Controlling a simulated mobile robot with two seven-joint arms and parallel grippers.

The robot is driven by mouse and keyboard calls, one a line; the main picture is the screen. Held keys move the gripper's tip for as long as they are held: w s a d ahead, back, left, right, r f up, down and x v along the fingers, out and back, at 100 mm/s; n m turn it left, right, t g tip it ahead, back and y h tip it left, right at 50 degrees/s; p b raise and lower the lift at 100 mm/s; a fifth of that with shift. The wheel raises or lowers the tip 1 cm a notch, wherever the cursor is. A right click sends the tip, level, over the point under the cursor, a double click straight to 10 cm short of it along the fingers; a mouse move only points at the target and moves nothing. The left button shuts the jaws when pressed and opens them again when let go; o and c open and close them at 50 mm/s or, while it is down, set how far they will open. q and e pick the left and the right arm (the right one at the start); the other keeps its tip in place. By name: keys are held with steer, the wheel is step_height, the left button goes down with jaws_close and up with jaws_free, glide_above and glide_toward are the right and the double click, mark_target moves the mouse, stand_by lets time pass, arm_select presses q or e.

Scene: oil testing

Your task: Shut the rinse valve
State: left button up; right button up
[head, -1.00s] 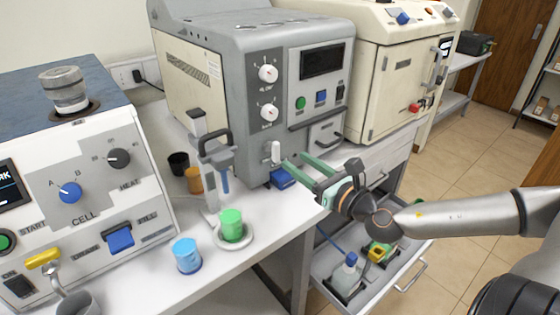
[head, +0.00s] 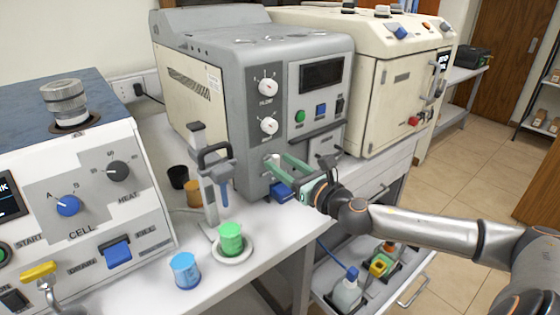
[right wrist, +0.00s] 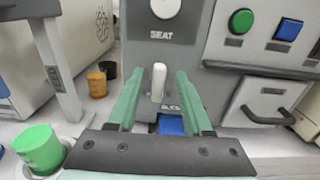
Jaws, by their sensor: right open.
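A white upright lever (right wrist: 158,82) stands out from the grey front panel below the SEAT knob; it looks like the rinse valve's handle, though its label is partly hidden. In the right wrist view it stands between my right gripper's two green fingers (right wrist: 160,74), with a gap on each side. In the head view the right gripper (head: 275,161) reaches in from the right at the grey machine (head: 253,110), fingers open around the lever (head: 271,160), which they partly cover. My left gripper is not in view.
A blue block (head: 280,192) sits just below the fingers. A stand with a clamp (head: 208,185), a green cup (head: 230,238) on a dish and a blue cup (head: 185,270) are on the bench to the left. An open drawer (head: 405,292) holding bottles lies below the arm.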

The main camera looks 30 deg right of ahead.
steer(key=shift+w+a, duration=0.1)
steer(key=shift+w, duration=0.4)
jaws_close()
stand_by(0.4)
